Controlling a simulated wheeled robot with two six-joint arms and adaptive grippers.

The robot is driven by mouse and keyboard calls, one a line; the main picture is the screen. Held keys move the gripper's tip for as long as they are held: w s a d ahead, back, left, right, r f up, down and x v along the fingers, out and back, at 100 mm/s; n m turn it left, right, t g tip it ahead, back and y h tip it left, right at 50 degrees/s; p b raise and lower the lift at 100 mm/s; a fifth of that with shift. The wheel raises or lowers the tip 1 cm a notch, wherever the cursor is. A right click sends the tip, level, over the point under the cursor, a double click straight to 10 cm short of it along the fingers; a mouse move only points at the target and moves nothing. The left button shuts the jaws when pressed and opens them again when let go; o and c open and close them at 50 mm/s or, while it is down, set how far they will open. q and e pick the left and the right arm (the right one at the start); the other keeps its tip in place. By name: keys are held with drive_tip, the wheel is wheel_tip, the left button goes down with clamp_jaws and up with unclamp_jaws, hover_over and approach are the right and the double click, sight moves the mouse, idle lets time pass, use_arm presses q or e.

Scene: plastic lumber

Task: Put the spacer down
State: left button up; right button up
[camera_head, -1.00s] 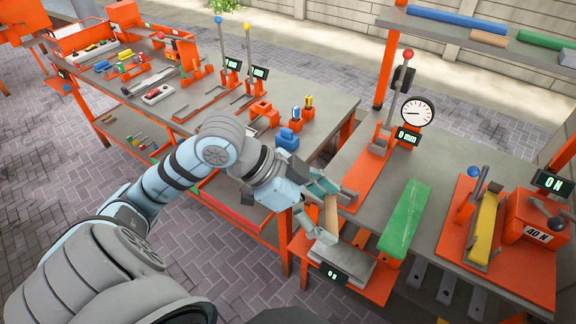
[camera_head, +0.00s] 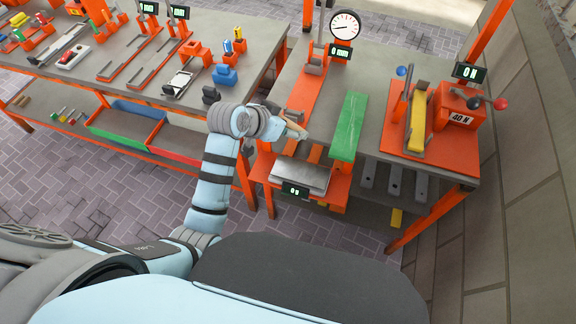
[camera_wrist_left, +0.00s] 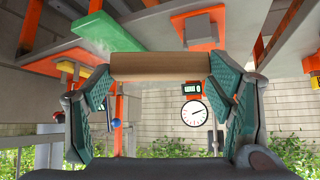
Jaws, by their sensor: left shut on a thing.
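The spacer is a tan, wood-like bar (camera_wrist_left: 160,66), held crosswise between the fingertips of my left gripper (camera_wrist_left: 160,74) in the left wrist view. In the head view, my left gripper (camera_head: 291,122) is at the near part of the right-hand bench, beside the orange base (camera_head: 302,92) of the dial-gauge stand. Only a small tan part of the spacer (camera_head: 293,127) shows there, partly hidden by the gripper. I cannot tell whether the spacer touches the bench. My right gripper is not in view.
A green bar (camera_head: 348,126) lies right of the gripper. A grey scale plate (camera_head: 299,176) is just in front, lower than the bench. The dial gauge (camera_head: 345,24) stands behind. A yellow bar (camera_head: 418,118) in an orange fixture is farther right. Bare bench lies between the green bar and fixture.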

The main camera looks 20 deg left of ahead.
sight(291, 165)
use_arm(q)
drive_tip(key=f+b, duration=0.2)
drive_tip(key=f, duration=0.7)
drive_tip(key=f+b, duration=0.3)
drive_tip(key=f, duration=0.7)
drive_tip(key=shift+w+a+f, duration=0.1)
drive_tip(key=shift+w+f, duration=0.1)
drive_tip(key=shift+f, duration=0.1)
drive_tip(key=shift+f+b, duration=0.3)
drive_tip(key=shift+f, duration=0.25)
drive_tip(key=o, duration=0.9)
